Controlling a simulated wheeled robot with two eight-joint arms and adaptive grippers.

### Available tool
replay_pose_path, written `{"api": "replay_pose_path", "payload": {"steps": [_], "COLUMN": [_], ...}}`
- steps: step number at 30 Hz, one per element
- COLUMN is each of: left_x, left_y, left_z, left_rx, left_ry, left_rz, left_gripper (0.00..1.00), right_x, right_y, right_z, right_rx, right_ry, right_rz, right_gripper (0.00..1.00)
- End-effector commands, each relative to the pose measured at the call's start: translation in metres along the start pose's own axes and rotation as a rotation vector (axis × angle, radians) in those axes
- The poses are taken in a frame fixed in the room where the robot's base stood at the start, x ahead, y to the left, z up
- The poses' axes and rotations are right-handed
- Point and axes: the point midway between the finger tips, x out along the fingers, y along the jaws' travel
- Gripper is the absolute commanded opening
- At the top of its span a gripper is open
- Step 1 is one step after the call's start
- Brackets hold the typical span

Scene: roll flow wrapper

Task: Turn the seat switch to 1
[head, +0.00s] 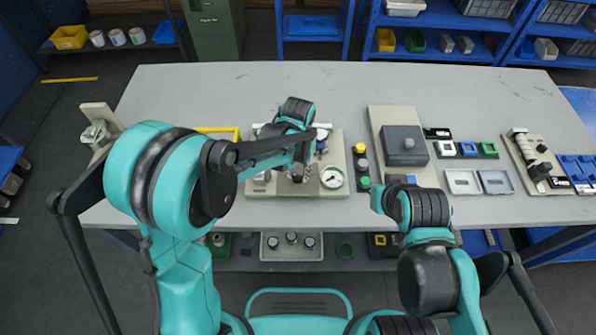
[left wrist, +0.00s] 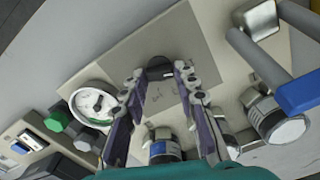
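My left gripper (head: 298,172) hangs over the beige panel (head: 315,192) left of the table's middle. In the left wrist view the two fingers of my left gripper (left wrist: 162,72) are apart. A small dark rounded part (left wrist: 160,73), possibly the seat switch, lies between the fingertips on a square grey plate (left wrist: 160,100). Whether the fingers touch it I cannot tell. No label or switch position can be read. My right arm is at the table's front edge in the head view; its gripper fingers do not show.
A round white gauge (head: 332,177) sits close beside my left gripper. Several silver-rimmed knobs (left wrist: 165,147) are near the fingers. A button strip (head: 362,165) and a panel with a dark grey box (head: 403,145) stand to the right. The table's back (head: 220,85) is clear.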

Motion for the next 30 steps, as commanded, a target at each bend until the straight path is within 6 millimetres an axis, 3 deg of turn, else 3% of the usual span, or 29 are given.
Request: {"api": "replay_pose_path", "payload": {"steps": [14, 24, 30], "left_x": [-0.009, -0.078, -0.109], "left_y": [0.0, 0.0, 0.0], "left_z": [0.0, 0.0, 0.0], "left_rx": [0.001, 0.001, 0.001], "left_ry": [0.0, 0.0, 0.0], "left_rz": [0.0, 0.0, 0.0], "left_gripper": [0.48, 0.48, 0.48], "right_x": [0.0, 0.0, 0.0], "right_y": [0.0, 0.0, 0.0], "right_z": [0.0, 0.0, 0.0], "right_rx": [0.0, 0.0, 0.0], "right_ry": [0.0, 0.0, 0.0], "right_rz": [0.0, 0.0, 0.0], "right_gripper": [0.0, 0.0, 0.0]}}
